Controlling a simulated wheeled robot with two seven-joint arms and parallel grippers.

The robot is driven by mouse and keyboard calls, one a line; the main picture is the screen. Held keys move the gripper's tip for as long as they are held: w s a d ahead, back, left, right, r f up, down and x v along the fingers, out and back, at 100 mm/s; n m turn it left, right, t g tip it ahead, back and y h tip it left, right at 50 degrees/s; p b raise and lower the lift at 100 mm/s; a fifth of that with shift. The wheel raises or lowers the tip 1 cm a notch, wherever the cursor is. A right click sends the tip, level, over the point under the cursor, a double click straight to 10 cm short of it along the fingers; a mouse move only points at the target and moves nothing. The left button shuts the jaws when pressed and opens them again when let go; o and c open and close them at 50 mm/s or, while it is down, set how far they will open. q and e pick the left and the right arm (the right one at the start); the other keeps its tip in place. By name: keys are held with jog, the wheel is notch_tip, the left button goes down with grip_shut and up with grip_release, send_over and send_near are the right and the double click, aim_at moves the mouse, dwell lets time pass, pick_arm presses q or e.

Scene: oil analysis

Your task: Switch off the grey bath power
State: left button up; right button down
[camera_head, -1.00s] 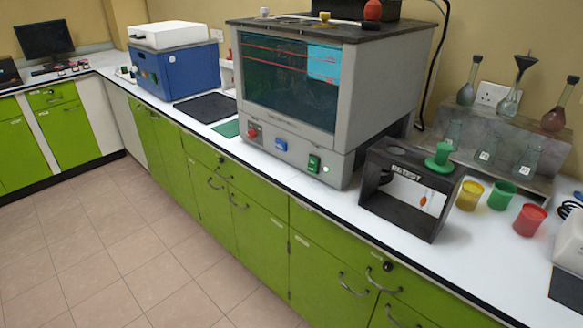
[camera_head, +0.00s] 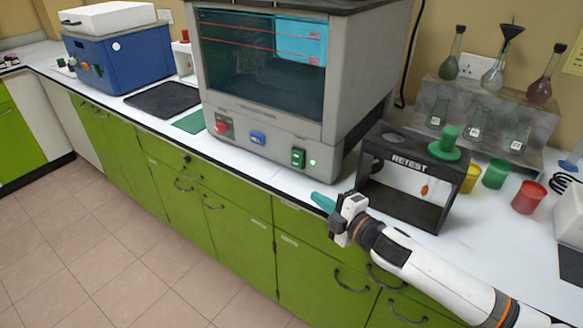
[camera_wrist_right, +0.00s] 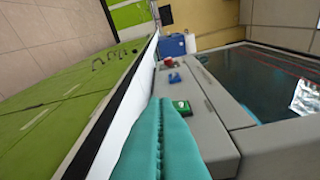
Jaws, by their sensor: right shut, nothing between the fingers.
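The grey bath (camera_head: 360,75) stands on the white counter with a dark glass window. Its front panel carries a red knob (camera_head: 222,128), a blue switch (camera_head: 257,138) and a green power switch (camera_head: 298,157) with a lit green lamp (camera_head: 312,162) beside it. My right gripper (camera_head: 322,201) has teal fingers, is shut and empty, and is in front of the counter edge, below and right of the green switch, apart from it. In the right wrist view the shut fingers (camera_wrist_right: 160,135) point along the panel, and the green switch (camera_wrist_right: 181,106) shows just beyond them. My left gripper is out of view.
A black RETEST stand (camera_head: 408,160) with a green knob is right of the bath, close to my right arm. Yellow, green and red beakers (camera_head: 528,197) stand further right. A blue box (camera_head: 118,62) is at the left. Green cabinets line the counter front.

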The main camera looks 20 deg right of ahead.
aim_at(297, 159)
jog(key=shift+w+a+r+n+y, duration=0.15)
jog(key=shift+w+r+n+y, duration=0.15)
jog(key=shift+r+n, duration=0.25)
jog(key=p+x, duration=0.1)
jog(key=x, duration=0.9)
jog(key=shift+r, duration=0.15)
jog(key=shift+w+d+f+p, duration=0.3)
jog(key=shift+w+d+p, duration=0.1)
jog(key=shift+w+d, duration=0.45)
jog(key=shift+w+d+f, duration=0.2)
jog(key=shift+w+d, duration=0.05)
jog(key=shift+d, duration=0.45)
